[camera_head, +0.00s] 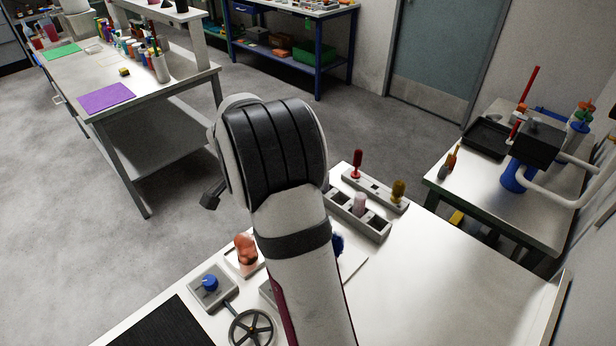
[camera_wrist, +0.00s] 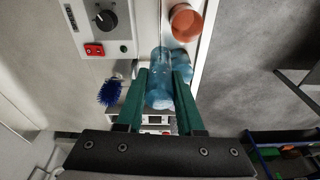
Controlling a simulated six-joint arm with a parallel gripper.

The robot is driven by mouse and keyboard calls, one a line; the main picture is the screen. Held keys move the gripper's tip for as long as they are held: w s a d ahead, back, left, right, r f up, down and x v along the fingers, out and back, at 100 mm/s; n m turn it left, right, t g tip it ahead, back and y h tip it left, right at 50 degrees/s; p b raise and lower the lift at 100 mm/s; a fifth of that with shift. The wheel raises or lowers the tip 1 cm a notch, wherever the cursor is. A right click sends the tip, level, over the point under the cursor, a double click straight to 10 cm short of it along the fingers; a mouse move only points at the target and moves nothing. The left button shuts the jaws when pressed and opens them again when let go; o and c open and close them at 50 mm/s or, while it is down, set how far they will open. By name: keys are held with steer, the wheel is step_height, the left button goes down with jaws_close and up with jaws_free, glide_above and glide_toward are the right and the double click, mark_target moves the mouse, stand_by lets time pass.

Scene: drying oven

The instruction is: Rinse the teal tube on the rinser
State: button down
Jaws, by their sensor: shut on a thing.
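In the wrist view, my gripper (camera_wrist: 158,76) is shut on a clear teal-blue tube (camera_wrist: 160,90), which sits between its two green fingers. A second clear blue shape (camera_wrist: 183,64) shows just right of it; I cannot tell whether it is part of the same tube. In the head view my own arm hides the gripper and the tube. I cannot pick out the rinser for certain. A blue bristled brush (camera_wrist: 110,92) is left of the fingers in the wrist view, apart from them; part of it shows beside my arm in the head view (camera_head: 338,243).
An orange cup (camera_wrist: 185,22) is beyond the tube; it also shows left of my arm (camera_head: 245,250). A box with a blue knob (camera_head: 210,284) and a handwheel (camera_head: 251,328) stand near the front. A grey rack (camera_head: 372,228) lies behind. The bench's right side (camera_head: 450,290) is clear.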

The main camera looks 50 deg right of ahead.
steer(key=s+a+f+m, duration=0.1)
steer(key=s+a+m, duration=0.1)
steer(key=s+a, duration=0.2)
steer(key=s+a+f+m, duration=0.1)
steer(key=s+a+m, duration=0.2)
steer(key=a, duration=0.3)
steer(key=s+a+f+m+g, duration=0.1)
steer(key=s+a+m, duration=0.2)
steer(key=s+a, duration=0.2)
steer(key=shift+s+y, duration=0.2)
steer(key=shift+y, duration=0.1)
steer(key=shift+f, duration=0.9)
steer(key=shift+f, duration=1)
steer(key=shift+f, duration=0.85)
stand_by(0.7)
steer(key=shift+r, duration=0.1)
stand_by(1.2)
steer(key=shift+r, duration=1.85)
